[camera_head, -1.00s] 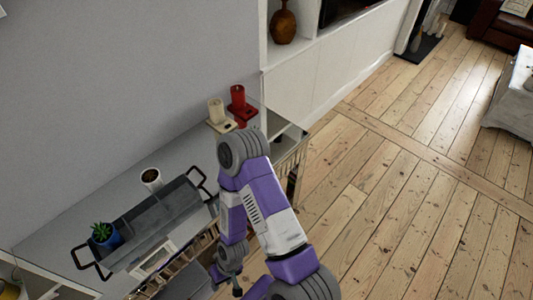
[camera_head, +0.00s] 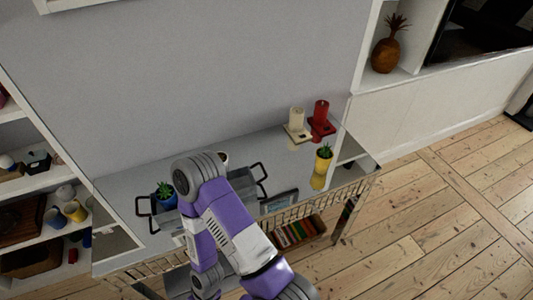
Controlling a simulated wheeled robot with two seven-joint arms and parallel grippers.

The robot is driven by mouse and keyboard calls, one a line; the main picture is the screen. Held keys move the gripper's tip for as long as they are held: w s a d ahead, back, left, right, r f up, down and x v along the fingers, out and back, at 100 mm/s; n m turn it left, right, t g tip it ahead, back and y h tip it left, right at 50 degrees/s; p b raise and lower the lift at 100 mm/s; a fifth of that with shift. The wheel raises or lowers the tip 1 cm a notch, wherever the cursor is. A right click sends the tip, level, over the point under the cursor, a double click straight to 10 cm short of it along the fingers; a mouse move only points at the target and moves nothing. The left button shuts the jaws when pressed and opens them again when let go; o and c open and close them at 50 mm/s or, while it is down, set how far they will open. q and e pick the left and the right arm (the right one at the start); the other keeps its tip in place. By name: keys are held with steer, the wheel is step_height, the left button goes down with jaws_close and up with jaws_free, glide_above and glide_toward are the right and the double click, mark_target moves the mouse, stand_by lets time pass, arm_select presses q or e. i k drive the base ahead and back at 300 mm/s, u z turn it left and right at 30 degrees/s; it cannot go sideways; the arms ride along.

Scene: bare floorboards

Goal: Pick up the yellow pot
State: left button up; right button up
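No gripper fingers can be made out in the head view. Nothing is seen touching the pot.
A picture frame (camera_head: 279,201) lies nearer. Shelves (camera_head: 22,150) flank the left; bare floor lies right.

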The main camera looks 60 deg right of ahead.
mark_target(324, 155)
steer(key=u, duration=1.35)
steer(key=k, duration=1.65)
steer(key=z, duration=2.1)
steer(key=i, duration=0.5)
